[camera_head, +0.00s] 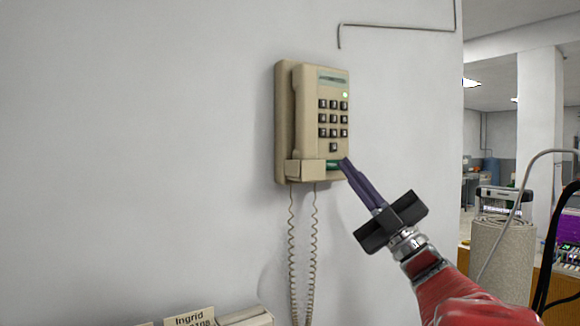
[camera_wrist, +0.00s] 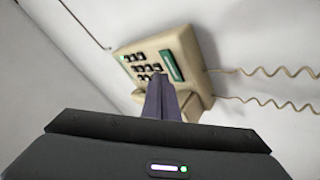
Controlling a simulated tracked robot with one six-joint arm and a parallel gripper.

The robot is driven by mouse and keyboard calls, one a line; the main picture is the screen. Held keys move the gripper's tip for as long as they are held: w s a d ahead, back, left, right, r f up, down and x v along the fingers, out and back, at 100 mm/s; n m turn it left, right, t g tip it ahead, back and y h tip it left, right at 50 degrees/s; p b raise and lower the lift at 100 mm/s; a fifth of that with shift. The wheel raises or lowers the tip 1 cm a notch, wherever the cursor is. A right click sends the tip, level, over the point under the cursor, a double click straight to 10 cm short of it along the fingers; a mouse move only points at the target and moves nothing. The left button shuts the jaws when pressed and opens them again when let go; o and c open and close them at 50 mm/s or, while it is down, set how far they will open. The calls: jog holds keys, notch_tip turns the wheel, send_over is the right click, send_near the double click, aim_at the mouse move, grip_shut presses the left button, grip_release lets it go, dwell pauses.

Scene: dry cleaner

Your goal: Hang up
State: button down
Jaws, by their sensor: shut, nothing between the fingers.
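A beige wall phone (camera_head: 333,145) with a dark keypad is mounted on the white wall, left of my arm. Its handset (camera_head: 306,110) sits upright along the left side of the phone body, apparently in its cradle. The coiled cord (camera_head: 291,240) hangs below in a loop. My gripper (camera_head: 345,163) is shut and empty, its fingertips close to the lower right of the phone by a green part. I cannot tell whether they touch it. In the wrist view the phone (camera_wrist: 185,50) lies just beyond the fingers (camera_wrist: 160,85), which hide part of it.
A thin conduit (camera_head: 395,26) runs on the wall above right. A card reading "Ingrid" (camera_head: 188,319) and a beige box (camera_head: 245,318) show at the bottom edge. A carpet-like roll (camera_head: 502,255) stands at right. The wall left of the phone is clear.

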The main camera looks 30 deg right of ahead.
jog(key=shift+w, duration=0.75)
dwell(1.0)
dwell(0.3)
jog(key=shift+s, duration=0.75)
jog(key=shift+s, duration=0.1)
jog(key=s, duration=0.4)
jog(key=shift+s+d, duration=0.1)
jog(key=shift+s, duration=0.3)
dwell(0.6)
